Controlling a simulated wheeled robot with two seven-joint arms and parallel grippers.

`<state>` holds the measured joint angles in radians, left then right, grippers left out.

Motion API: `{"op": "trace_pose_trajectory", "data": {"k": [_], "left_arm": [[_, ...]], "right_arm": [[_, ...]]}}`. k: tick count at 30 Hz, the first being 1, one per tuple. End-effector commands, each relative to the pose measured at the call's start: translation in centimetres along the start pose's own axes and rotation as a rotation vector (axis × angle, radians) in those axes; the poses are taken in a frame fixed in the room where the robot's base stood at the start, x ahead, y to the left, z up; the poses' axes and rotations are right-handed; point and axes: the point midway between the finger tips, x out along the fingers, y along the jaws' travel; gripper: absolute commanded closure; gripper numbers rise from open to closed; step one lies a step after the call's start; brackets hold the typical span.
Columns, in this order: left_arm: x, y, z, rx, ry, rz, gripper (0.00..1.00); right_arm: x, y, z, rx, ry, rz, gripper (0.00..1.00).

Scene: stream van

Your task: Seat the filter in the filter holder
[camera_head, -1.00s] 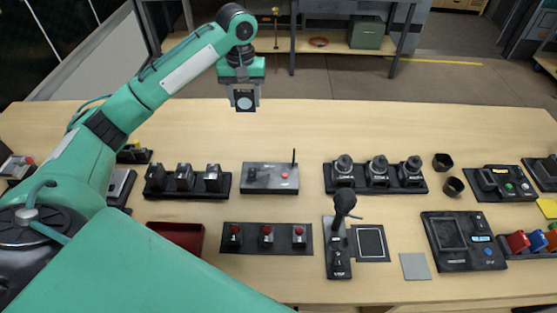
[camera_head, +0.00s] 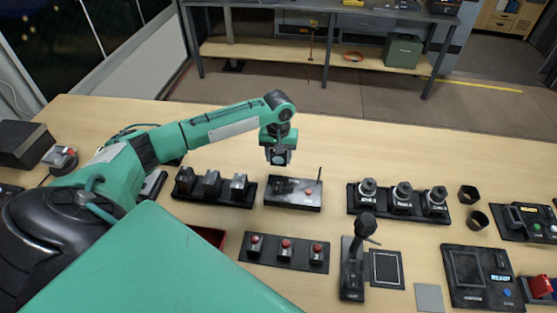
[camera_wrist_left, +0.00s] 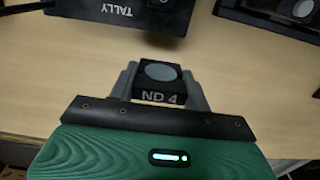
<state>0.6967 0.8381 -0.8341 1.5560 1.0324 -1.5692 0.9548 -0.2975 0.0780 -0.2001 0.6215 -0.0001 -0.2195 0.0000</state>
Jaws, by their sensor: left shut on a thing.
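The filter is a small black block marked "ND 4" with a round grey glass (camera_wrist_left: 160,71). It sits between the fingers of my left gripper (camera_wrist_left: 158,88), which is shut on it, in the left wrist view. In the head view the gripper (camera_head: 278,160) points down, with the filter (camera_head: 279,158) at its tips, just behind the tally box as seen in the picture. A black rack (camera_head: 213,190) with three blocks stands left of it. I cannot tell which thing is the filter holder. My right gripper is not in view.
The tally box (camera_head: 293,193) has a thin antenna standing up. A three-button panel (camera_head: 286,252), a joystick (camera_head: 352,258) and a rack of three knobbed units (camera_head: 402,200) stand around it. The table behind the gripper, toward its far edge, is clear.

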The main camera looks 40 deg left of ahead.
Motion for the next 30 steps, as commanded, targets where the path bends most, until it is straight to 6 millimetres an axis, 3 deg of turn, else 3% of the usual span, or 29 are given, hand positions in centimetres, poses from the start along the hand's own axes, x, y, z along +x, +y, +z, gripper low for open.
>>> {"op": "trace_pose_trajectory", "data": {"k": [6,17,18,21,30], "left_arm": [[2.8,-0.1,0.0,0.0,-0.002,-0.002,0.74],[3.1,0.0,0.0,0.0,-0.001,0.0,0.74],[3.2,0.0,0.0,0.0,-0.001,0.0,0.49],[3.2,0.0,0.0,0.0,-0.001,0.0,0.3],[3.1,0.0,0.0,0.0,0.0,0.0,0.29]], "right_arm": [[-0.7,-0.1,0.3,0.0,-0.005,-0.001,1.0],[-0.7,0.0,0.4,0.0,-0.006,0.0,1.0],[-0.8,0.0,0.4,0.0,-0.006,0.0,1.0],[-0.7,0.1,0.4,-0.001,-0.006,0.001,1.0],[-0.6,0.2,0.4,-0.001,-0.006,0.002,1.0]]}}
